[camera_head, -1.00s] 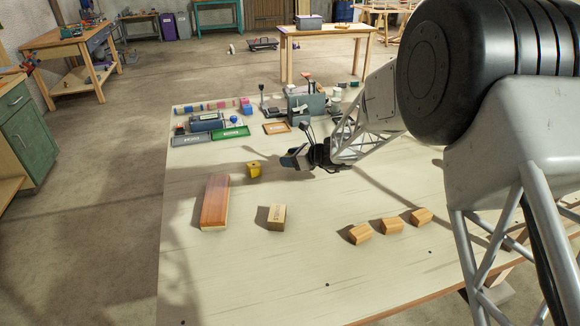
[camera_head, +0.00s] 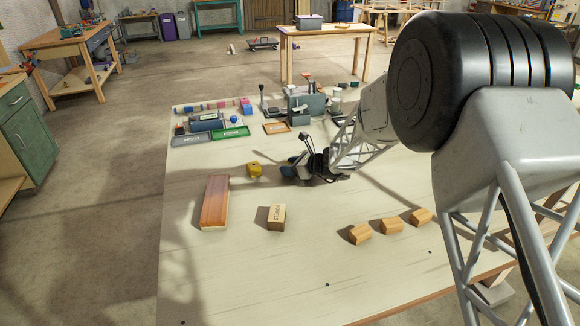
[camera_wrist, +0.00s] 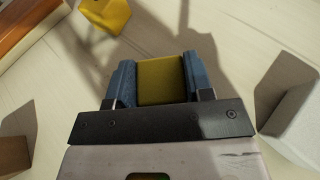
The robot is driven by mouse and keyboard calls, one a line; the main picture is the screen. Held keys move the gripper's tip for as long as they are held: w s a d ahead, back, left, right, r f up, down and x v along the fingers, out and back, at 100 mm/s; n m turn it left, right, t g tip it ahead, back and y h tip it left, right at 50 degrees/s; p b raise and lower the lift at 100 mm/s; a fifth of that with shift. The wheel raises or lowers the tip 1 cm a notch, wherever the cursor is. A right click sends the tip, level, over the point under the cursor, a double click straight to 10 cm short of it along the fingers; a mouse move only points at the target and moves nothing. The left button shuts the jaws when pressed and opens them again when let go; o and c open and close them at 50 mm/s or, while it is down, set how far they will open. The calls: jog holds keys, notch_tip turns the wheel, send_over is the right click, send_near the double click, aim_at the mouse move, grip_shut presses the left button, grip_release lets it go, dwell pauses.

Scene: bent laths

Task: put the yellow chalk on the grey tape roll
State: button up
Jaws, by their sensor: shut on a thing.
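My gripper (camera_head: 288,172) is low over the middle of the pale table. In the wrist view its blue fingers (camera_wrist: 159,82) are shut on a dull yellow block, which I take to be the yellow chalk (camera_wrist: 161,80). I cannot tell whether the chalk touches the table. In the head view the chalk is hidden by the gripper. I cannot make out the grey tape roll for sure in either view.
A second yellow piece (camera_head: 254,170) stands just left of my gripper. A reddish wooden plank (camera_head: 215,203) and a stamped block (camera_head: 276,217) lie nearer. Several small wooden blocks (camera_head: 392,226) are at right. A pale grey block (camera_wrist: 296,112) is beside the gripper. Trays (camera_head: 230,132) are behind.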

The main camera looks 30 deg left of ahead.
jog(key=o, duration=0.9)
jog(key=shift+d+r, duration=0.1)
jog(key=shift+r, duration=0.05)
jog(key=v, duration=1.1)
jog(key=shift+d+r, duration=0.1)
jog(key=shift+d, duration=0.3)
